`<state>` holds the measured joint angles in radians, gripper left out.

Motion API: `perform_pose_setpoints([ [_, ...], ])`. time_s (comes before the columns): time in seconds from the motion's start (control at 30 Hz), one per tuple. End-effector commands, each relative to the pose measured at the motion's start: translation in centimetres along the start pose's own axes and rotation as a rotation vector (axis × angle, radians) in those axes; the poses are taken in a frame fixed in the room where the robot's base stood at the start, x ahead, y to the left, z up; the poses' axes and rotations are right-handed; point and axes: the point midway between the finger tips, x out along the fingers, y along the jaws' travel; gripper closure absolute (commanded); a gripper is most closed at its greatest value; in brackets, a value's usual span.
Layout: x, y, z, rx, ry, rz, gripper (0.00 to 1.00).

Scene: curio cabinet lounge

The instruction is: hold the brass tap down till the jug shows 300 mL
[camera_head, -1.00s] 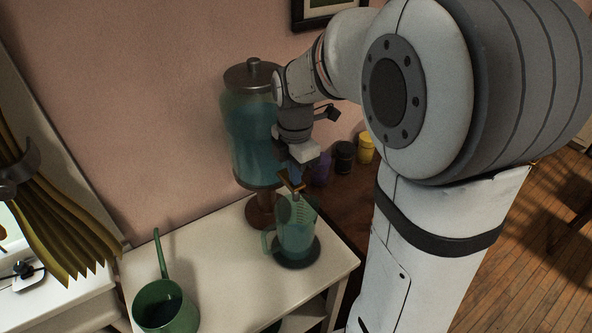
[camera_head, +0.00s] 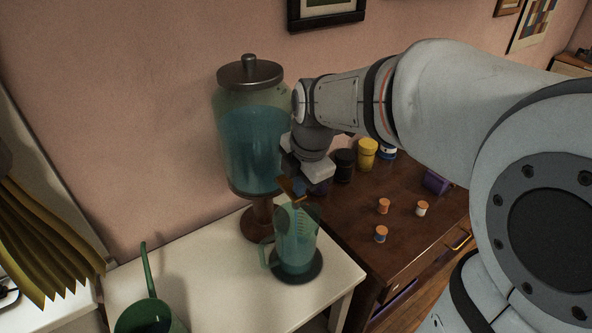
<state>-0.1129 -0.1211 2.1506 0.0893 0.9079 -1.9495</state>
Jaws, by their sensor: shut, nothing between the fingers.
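A glass dispenser (camera_head: 250,140) of blue liquid with a grey lid stands on a brown pedestal at the back of the white table. Its brass tap (camera_head: 289,187) juts out at the lower right, above the jug. The clear, green-tinted jug (camera_head: 297,240) stands upright on a dark round base under the tap and has scale marks on its side. I cannot read its level. My gripper (camera_head: 296,176) is shut and empty, right at the tap from above. Its fingertips are small and dark, so I cannot tell whether they touch the tap.
A green pot (camera_head: 150,317) with an upright handle is at the front left of the white table (camera_head: 215,280). A brown cabinet (camera_head: 385,240) on the right carries several small jars and spools. Yellow-green hanging folds (camera_head: 45,245) stand at the left.

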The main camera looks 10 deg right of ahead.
Motion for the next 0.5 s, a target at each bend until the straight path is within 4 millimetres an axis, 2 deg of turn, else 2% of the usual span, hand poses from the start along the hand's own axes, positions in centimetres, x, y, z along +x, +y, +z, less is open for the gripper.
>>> perform_pose_setpoints([
  [0.23,-0.2,0.3,-0.7,-0.017,0.004,0.0,1.0],
  [0.5,-1.4,0.6,-0.9,-0.021,0.005,-0.001,1.0],
])
